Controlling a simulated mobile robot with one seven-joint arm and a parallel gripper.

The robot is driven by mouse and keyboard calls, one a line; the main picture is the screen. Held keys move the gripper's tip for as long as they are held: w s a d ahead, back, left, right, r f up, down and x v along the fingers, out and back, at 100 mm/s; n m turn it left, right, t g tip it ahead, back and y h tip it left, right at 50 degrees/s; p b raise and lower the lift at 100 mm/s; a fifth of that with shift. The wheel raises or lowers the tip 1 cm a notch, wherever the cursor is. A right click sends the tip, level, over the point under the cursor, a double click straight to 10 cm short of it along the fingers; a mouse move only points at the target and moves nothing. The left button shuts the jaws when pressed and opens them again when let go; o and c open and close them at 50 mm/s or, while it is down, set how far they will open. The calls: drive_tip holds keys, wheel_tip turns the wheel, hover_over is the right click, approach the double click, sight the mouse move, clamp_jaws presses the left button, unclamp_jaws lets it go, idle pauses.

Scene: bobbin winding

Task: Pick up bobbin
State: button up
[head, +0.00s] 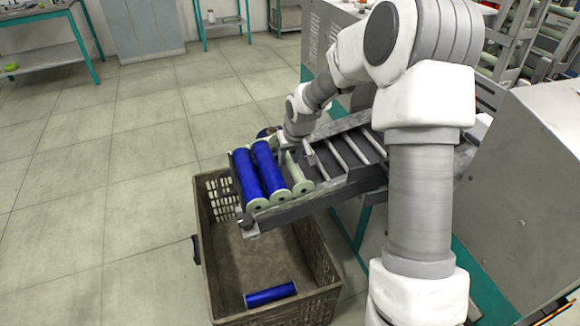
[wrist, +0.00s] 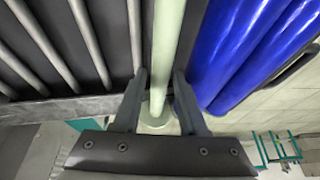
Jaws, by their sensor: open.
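A pale green bare bobbin (head: 299,178) lies at the end of the inclined rack (head: 330,192) in the head view, beside two blue-wound bobbins (head: 268,168). My gripper (head: 308,154) is over the rack at the pale bobbin's far part. In the wrist view, the open fingers of my gripper (wrist: 160,76) stand on either side of the pale bobbin (wrist: 165,45), with a gap visible at least on the left. The blue bobbins (wrist: 235,50) lie just right of the right finger. Whether the fingers touch the pale bobbin cannot be told.
A brown crate (head: 322,300) stands on the floor below the rack's end, with one blue bobbin (head: 270,295) lying in it. A grey machine (head: 530,180) is on the right. The tiled floor (head: 100,200) on the left is clear.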

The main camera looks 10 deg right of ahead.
clamp_jaws()
drive_tip(key=shift+r, duration=0.15)
idle(0.4)
